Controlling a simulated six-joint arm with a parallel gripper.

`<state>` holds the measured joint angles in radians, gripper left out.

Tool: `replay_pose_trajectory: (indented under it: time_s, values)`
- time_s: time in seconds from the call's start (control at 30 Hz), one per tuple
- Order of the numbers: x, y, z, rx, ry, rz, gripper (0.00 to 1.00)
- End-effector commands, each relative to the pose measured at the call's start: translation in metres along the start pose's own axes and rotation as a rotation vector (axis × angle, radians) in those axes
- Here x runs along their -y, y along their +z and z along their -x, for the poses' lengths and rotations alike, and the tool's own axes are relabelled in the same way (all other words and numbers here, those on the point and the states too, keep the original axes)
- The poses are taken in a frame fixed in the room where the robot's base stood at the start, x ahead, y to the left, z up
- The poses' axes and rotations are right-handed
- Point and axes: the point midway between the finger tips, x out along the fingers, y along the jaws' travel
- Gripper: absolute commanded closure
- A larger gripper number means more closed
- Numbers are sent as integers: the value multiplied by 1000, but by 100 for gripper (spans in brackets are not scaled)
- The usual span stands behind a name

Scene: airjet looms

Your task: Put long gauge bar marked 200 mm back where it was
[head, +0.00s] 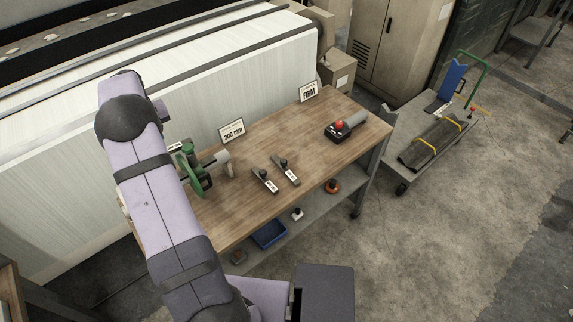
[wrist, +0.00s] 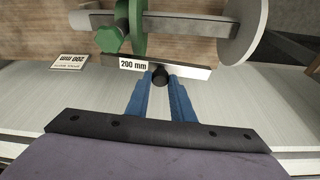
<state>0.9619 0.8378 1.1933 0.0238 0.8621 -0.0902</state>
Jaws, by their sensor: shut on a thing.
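The long gauge bar marked 200 mm (wrist: 192,71) is a flat grey bar with a white label at its left end and a dark knob, seen in the wrist view. My gripper (wrist: 160,82) has its blue fingers shut on the knob, with the bar crosswise beyond the fingertips. A green fixture with a shaft and pale disc (wrist: 248,30) is just beyond the bar; I cannot tell whether they touch. In the head view my arm hides the gripper and most of the bar. The 200 mm sign (head: 232,130) stands at the table's back edge; it shows inverted in the wrist view (wrist: 70,62).
Two shorter gauge bars (head: 265,181) (head: 286,170) lie mid-table. The green fixture (head: 192,170) stands beside my arm. A black box with a red button (head: 338,130) and the FIRM sign (head: 308,92) are at the right. Bare wooden tabletop (head: 300,130) lies between. The white loom is behind.

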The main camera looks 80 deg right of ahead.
Motion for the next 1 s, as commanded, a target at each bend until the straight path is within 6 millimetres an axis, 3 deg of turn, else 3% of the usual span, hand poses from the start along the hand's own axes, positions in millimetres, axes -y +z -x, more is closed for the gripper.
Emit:
replay_pose_trajectory:
  time_s: [0.03,0.23,0.47,0.8,1.0]
  values:
    - [-20,-4,-5,-3,8,-30,100]
    - [-92,-8,-17,-3,35,-137,100]
    - [-186,3,-28,-3,69,-273,100]
    - [-335,62,-38,-3,127,-499,100]
    - [-392,103,-38,-2,152,-598,100]
